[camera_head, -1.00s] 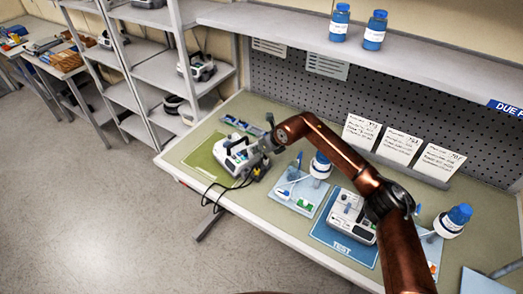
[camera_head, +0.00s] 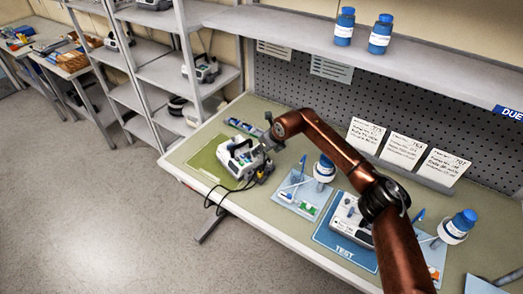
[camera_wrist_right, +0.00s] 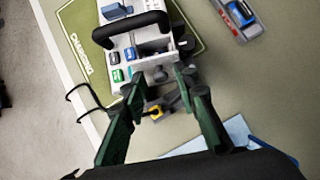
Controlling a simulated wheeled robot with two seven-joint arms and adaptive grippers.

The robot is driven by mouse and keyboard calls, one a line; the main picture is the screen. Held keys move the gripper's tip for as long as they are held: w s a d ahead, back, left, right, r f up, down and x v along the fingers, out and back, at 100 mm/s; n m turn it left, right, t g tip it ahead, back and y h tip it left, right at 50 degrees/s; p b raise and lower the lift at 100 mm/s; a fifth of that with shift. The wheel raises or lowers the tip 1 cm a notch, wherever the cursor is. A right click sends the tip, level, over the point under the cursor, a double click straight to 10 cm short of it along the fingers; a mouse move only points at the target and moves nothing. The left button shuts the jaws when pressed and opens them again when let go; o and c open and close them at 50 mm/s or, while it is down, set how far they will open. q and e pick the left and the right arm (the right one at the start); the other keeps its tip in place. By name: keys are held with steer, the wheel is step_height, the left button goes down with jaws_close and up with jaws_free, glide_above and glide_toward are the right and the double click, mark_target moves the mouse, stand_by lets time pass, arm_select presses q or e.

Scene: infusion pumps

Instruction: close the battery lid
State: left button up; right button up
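A white infusion pump (camera_head: 238,157) with a dark carry handle stands on the green charging mat (camera_head: 204,160). In the right wrist view the pump (camera_wrist_right: 148,62) shows its black handle (camera_wrist_right: 130,30) and blue and green parts on its face. I cannot clearly make out the battery lid. My right gripper (camera_head: 270,142) is at the pump's right side. In the wrist view its fingers (camera_wrist_right: 158,78) are apart, at the near edge of the pump, with nothing clearly held between them. Whether they touch the pump is unclear. My left gripper is out of view.
Dark cables (camera_head: 215,198) hang over the front table edge beside the pump. A blue-grey device (camera_wrist_right: 240,16) lies behind it. A light blue tray (camera_head: 298,197) and another pump (camera_head: 348,217) on the blue TEST mat (camera_head: 338,240) stand to the right.

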steer(key=shift+o, duration=0.3)
steer(key=shift+r, duration=0.15)
steer(key=v, duration=1.2)
